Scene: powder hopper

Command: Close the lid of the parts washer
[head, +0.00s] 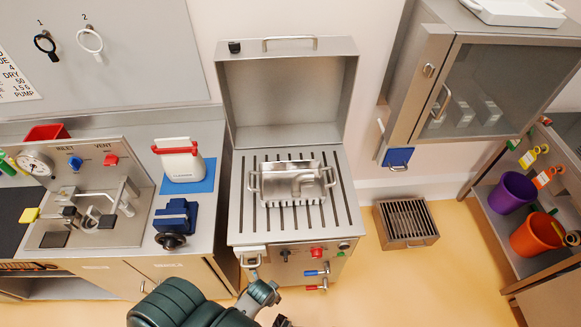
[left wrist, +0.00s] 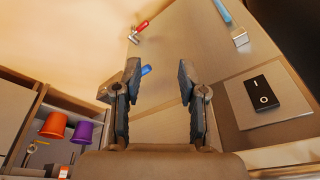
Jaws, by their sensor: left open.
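The parts washer (head: 238,200) stands in the middle of the head view. Its lid (head: 285,95) is open, raised upright at the back, with a bar handle (head: 289,40) on its upper edge. A metal basket (head: 292,183) sits on the slatted top inside. My right gripper is in neither view.
Red and blue valve handles (head: 317,272) stick out from the washer's front. A counter with a gauge panel (head: 95,215) is on the left. A wall cabinet (head: 485,95) hangs at the right. A floor grate (head: 406,222) and a shelf with purple and orange buckets (head: 537,236) are also right.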

